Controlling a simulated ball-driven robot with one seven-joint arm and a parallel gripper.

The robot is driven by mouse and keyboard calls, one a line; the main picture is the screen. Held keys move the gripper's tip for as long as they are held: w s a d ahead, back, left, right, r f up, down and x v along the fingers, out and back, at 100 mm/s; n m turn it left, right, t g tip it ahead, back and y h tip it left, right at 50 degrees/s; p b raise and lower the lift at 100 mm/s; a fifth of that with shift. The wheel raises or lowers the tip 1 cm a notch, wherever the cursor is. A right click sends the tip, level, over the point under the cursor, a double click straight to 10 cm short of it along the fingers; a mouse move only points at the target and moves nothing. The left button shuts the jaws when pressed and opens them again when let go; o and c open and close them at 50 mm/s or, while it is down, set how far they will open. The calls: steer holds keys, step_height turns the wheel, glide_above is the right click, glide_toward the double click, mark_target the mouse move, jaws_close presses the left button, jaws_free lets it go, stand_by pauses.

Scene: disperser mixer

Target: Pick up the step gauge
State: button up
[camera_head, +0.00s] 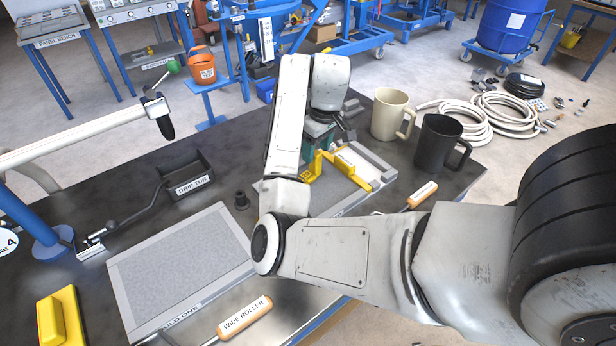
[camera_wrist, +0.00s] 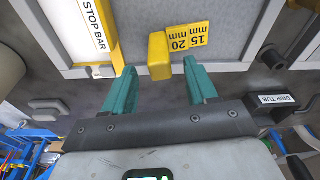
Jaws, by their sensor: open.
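The step gauge is a small yellow stepped block marked 15 mm and 20 mm; in the wrist view (camera_wrist: 186,37) it lies on a grey framed plate, its plain yellow end between the lines of my fingers. In the head view its yellow side (camera_head: 313,166) shows just below my gripper, partly hidden by my arm. My gripper (camera_wrist: 161,72) is open, with teal fingers on either side of that yellow end. I cannot tell whether they touch it. In the head view the teal fingers (camera_head: 318,138) are partly covered by my wrist.
The yellow stop bar (camera_head: 354,168) lies close to the gauge on the same plate (camera_head: 374,160). A cream mug (camera_head: 388,114) and a black mug (camera_head: 436,143) stand behind at the right. A drip tub (camera_head: 187,177) and another framed plate (camera_head: 180,262) are to the left.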

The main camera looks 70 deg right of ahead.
mark_target(316, 153)
steer(key=f, duration=0.4)
steer(key=shift+w+d+f, duration=0.1)
steer(key=shift+w+d, duration=0.05)
steer(key=shift+w, duration=0.15)
steer(key=c, duration=1)
jaws_close()
